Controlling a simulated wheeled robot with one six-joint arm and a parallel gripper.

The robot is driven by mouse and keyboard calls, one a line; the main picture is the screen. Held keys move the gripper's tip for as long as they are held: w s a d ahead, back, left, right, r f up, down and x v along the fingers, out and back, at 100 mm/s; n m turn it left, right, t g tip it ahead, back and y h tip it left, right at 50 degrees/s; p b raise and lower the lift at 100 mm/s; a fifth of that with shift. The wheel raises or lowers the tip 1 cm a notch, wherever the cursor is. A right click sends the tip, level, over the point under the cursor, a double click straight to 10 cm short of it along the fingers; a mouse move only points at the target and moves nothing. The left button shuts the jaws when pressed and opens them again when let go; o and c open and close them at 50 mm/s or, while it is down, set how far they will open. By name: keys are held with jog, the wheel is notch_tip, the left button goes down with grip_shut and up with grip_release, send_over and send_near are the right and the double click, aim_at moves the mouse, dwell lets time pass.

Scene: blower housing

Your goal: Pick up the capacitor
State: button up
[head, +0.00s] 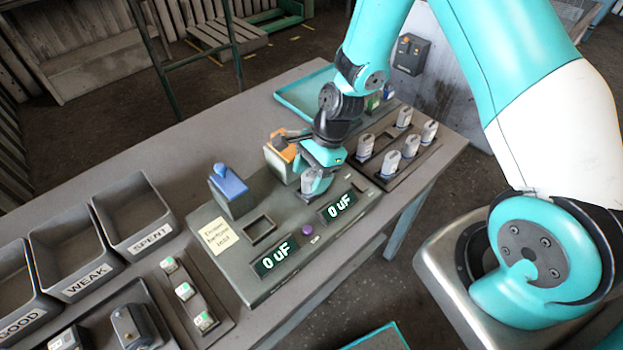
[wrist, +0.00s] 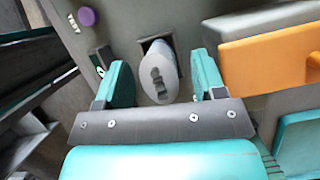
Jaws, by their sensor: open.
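A grey capacitor (wrist: 157,85) with dark marks on its top stands in a square socket of the tester (head: 215,215). In the head view it shows only partly (head: 314,184) below my gripper (head: 318,172). In the wrist view my gripper (wrist: 157,73) is open, with one teal finger on each side of the capacitor. Gaps show between the fingers and the capacitor. The capacitor's lower part is hidden in the socket. The tester's displays (head: 338,207) both read 0 uF, and a purple button (head: 307,229) sits between them.
An orange lever block (head: 281,152) stands close behind my gripper; it also shows at right in the wrist view (wrist: 265,58). A blue-topped block (head: 229,185) stands by the empty socket (head: 260,229). Labelled bins (head: 137,215) stand at left.

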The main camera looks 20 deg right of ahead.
jog(key=shift+c, duration=0.3)
jog(key=c, duration=0.9)
